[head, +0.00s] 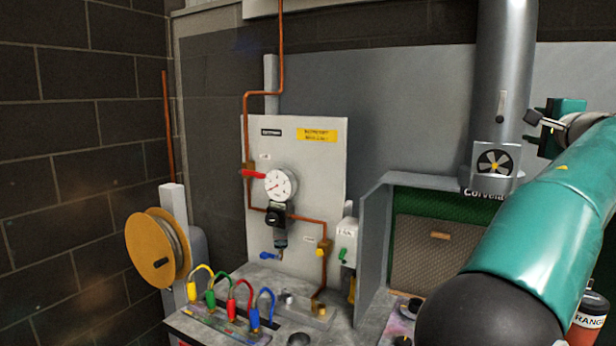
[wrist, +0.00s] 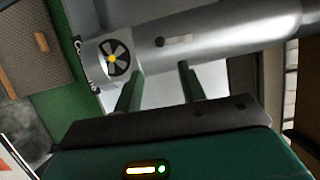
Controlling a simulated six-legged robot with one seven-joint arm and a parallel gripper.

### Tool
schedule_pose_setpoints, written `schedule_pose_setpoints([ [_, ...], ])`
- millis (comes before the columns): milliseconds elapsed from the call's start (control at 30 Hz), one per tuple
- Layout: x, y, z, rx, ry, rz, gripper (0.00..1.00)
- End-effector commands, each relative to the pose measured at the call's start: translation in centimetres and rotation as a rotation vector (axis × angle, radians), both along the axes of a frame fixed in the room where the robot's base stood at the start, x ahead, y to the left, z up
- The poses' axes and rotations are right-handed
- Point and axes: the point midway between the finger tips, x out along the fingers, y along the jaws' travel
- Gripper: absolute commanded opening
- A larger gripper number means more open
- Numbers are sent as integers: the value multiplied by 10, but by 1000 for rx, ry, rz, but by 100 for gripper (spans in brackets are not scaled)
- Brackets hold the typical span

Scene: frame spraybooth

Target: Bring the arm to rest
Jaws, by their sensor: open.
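My green arm reaches in from the right side of the head view. My gripper (head: 538,120) is at its far end, in front of the grey duct and above the spray booth. In the wrist view my gripper (wrist: 160,82) shows two green fingers standing apart with nothing between them. The grey duct (wrist: 205,40) with its fan emblem lies beyond the fingertips. I cannot tell how far the fingertips are from the duct.
The spray booth (head: 375,225) stands below the duct (head: 503,75). At left are a panel with a pressure gauge (head: 280,184), an orange reel (head: 157,248) and several coloured hoses (head: 235,300) on the bench. A labelled container (head: 588,318) stands at lower right.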

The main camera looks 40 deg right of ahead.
Motion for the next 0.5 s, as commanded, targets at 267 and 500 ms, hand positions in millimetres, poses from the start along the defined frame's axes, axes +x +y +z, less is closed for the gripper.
schedule_pose_setpoints([
  [267,12,11,9,124,-217,11,40],
  [500,55,56,5,738,-974,80,40],
])
